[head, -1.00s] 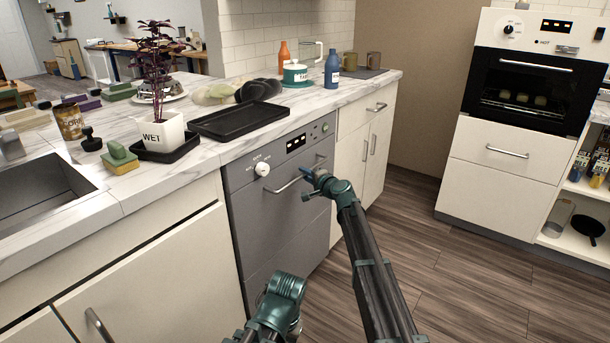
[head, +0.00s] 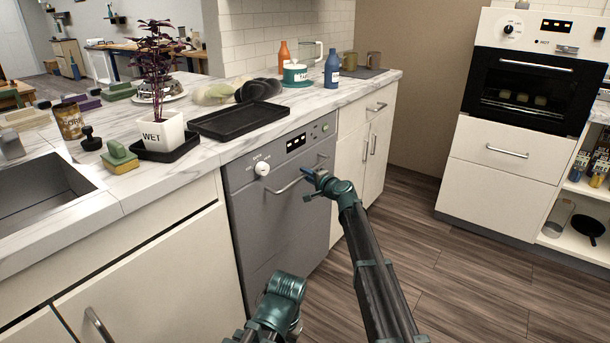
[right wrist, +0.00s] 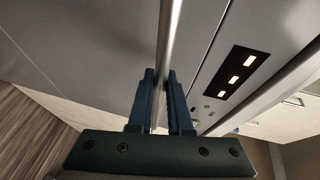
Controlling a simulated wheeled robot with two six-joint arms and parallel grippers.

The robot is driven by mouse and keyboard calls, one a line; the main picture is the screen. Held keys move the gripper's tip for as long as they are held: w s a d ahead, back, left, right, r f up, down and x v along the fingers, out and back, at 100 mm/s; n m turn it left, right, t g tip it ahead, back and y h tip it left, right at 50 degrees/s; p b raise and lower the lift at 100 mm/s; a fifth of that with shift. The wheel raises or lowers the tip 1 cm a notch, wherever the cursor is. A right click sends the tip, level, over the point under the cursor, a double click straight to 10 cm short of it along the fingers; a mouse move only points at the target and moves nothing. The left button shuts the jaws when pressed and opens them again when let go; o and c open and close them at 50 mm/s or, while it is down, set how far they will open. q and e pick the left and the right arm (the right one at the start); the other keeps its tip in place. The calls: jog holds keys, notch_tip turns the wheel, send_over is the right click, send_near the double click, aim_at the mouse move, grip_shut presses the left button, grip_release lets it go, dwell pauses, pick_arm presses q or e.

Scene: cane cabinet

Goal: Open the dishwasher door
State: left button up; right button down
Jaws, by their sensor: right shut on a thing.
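The dishwasher (head: 272,228) is a grey front panel set under the counter, with a white knob (head: 262,168) and a small lit display at its top. Its door looks upright and flush with the cabinets. A metal bar handle (head: 284,187) runs across the upper door. My right gripper (head: 308,173) is at the right part of this handle. In the right wrist view, the blue fingers (right wrist: 161,78) are shut on the handle bar (right wrist: 169,38), one on each side. My left gripper does not show.
The counter above holds a black tray (head: 238,121), a potted plant (head: 161,135) and a sponge (head: 119,158). A white cabinet (head: 350,172) adjoins on the right. Wood floor (head: 455,262) is clear in front, up to the oven unit (head: 523,72).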

jog(key=s+d+f+b, duration=0.9)
jog(key=s+d+f, duration=0.1)
jog(key=d, duration=0.4)
jog(key=shift+s+d+b, duration=0.2)
jog(key=shift+s+b, duration=0.1)
jog(key=shift+r, duration=0.1)
jog(key=c, duration=0.8)
grip_release()
jog(key=shift+c, duration=0.2)
jog(key=p+v, duration=0.2)
jog(key=v, duration=1.1)
jog(key=shift+s+d, duration=0.25)
jog(key=shift+d, duration=0.05)
jog(key=shift+r, duration=0.1)
